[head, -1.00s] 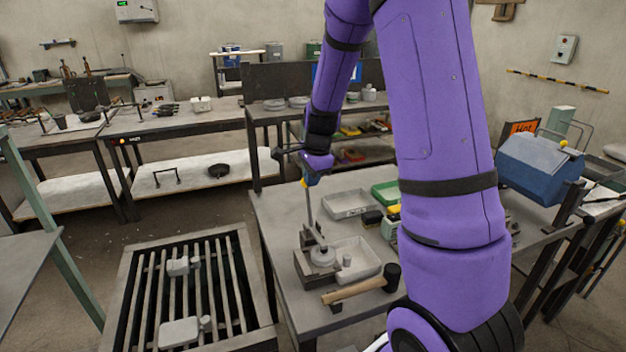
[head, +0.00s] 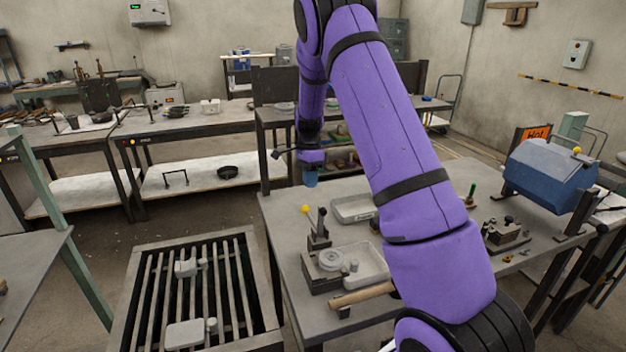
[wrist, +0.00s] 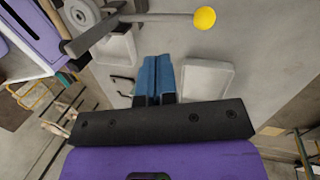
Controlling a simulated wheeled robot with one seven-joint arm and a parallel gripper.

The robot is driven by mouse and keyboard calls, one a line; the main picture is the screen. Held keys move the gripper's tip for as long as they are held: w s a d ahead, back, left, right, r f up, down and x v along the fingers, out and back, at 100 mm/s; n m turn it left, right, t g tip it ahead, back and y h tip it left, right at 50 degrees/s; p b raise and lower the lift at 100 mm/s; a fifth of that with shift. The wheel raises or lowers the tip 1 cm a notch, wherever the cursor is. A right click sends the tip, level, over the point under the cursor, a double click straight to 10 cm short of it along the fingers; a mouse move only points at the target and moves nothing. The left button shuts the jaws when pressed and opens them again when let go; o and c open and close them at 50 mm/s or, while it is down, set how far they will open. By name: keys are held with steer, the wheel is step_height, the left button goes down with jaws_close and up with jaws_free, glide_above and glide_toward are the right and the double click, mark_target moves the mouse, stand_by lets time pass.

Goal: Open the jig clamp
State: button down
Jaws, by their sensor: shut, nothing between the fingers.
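The jig clamp (head: 318,243) stands on the grey table at the back of a jig block with a round disc. Its thin handle, tipped with a yellow ball (head: 305,209), rises leaning left, and a dark bar (head: 322,218) stands up beside it. In the wrist view the yellow ball (wrist: 205,18) is at the top and the disc (wrist: 80,13) at top left. My gripper (head: 310,180) is above and behind the ball, apart from it. Its blue fingers (wrist: 158,78) are together and empty. My arm hides part of the table.
A grey tray (head: 377,263) and a wooden-handled mallet (head: 360,297) lie close to the jig. Another tray (head: 345,214) sits behind. A blue box-shaped unit (head: 550,170) stands at the right. A slatted grate (head: 145,300) is at left.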

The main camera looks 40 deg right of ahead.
steer(key=shift+w+d+f, duration=0.1)
steer(key=shift+w+f, duration=0.35)
stand_by(0.4)
steer(key=s+a+r, duration=0.2)
steer(key=s, duration=0.5)
steer(key=s+a+r, duration=0.2)
steer(key=s+r, duration=0.1)
steer(key=s, duration=0.5)
steer(key=shift+s+a, duration=0.2)
steer(key=shift+a, duration=0.05)
